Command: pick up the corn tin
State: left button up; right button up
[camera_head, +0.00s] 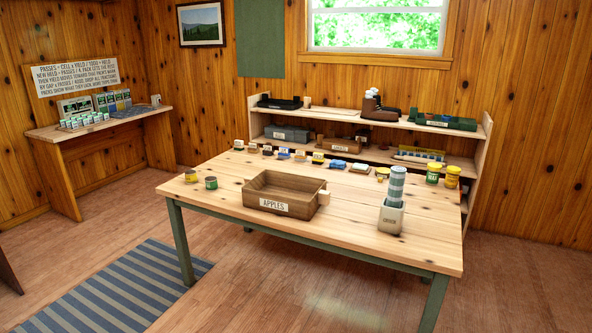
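No label reading corn is legible, so I cannot tell which tin is the corn tin. Two yellow-lidded tins stand upright at the table's far right: one with a green band (433,173) and a yellow one (452,177). At the table's left stand a small tin with a yellowish side (191,176) and a dark green tin (211,183), both upright and a little apart. Neither of my grippers shows in the head view.
The wooden table (330,250) also bears an open wooden crate marked APPLES (272,206) and a grey holder (391,218) with a striped cylinder (397,184). Several small items line its back edge. A shelf (345,115) stands behind. The table's front is clear.

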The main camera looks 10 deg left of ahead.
aim_at(191, 175)
jog(key=i+j+u, duration=0.15)
jog(key=i+u, duration=0.5)
jog(key=i, duration=0.3)
jog(key=i+j+z, duration=0.15)
jog(key=i+j, duration=0.15)
jog(key=i+j+z, duration=0.15)
jog(key=j, duration=0.35)
jog(key=i+j+z, duration=0.1)
jog(key=i+j, duration=0.25)
jog(key=j+z, duration=0.3)
jog(key=j, duration=1.8)
jog(key=i, duration=0.05)
